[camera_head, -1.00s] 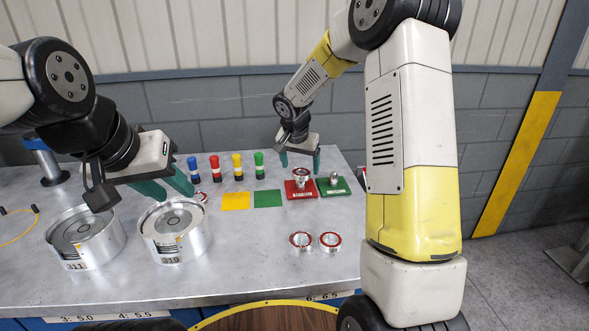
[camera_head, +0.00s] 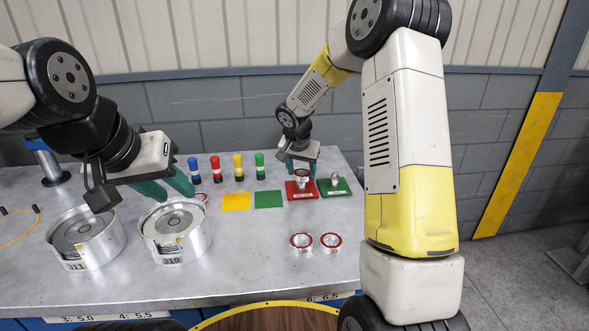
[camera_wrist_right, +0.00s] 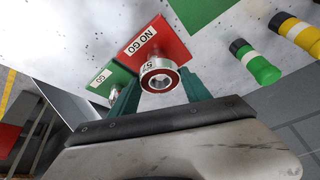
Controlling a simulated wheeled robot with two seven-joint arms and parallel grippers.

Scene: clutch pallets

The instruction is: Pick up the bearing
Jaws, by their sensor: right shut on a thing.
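The bearing (camera_head: 302,175), a metal ring with a red seal, is at the red NO GO plate (camera_head: 303,194) at the back right of the table. My right gripper (camera_head: 301,166) is shut on it from above, with its green fingers on either side. In the right wrist view, the bearing (camera_wrist_right: 160,77) shows between the two fingers (camera_wrist_right: 161,90), against the red plate. I cannot tell whether it touches the plate. My left gripper (camera_head: 166,188) is open and empty above the rear of the right-hand metal housing (camera_head: 180,247).
A green plate (camera_head: 338,187) with a metal piece lies just right of the red one. Two red-ringed bearings (camera_head: 301,241) (camera_head: 331,240) lie nearer the front. Yellow (camera_head: 236,202) and green (camera_head: 268,200) mats and several coloured pegs (camera_head: 238,168) stand left. A second housing (camera_head: 86,247) is at the left.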

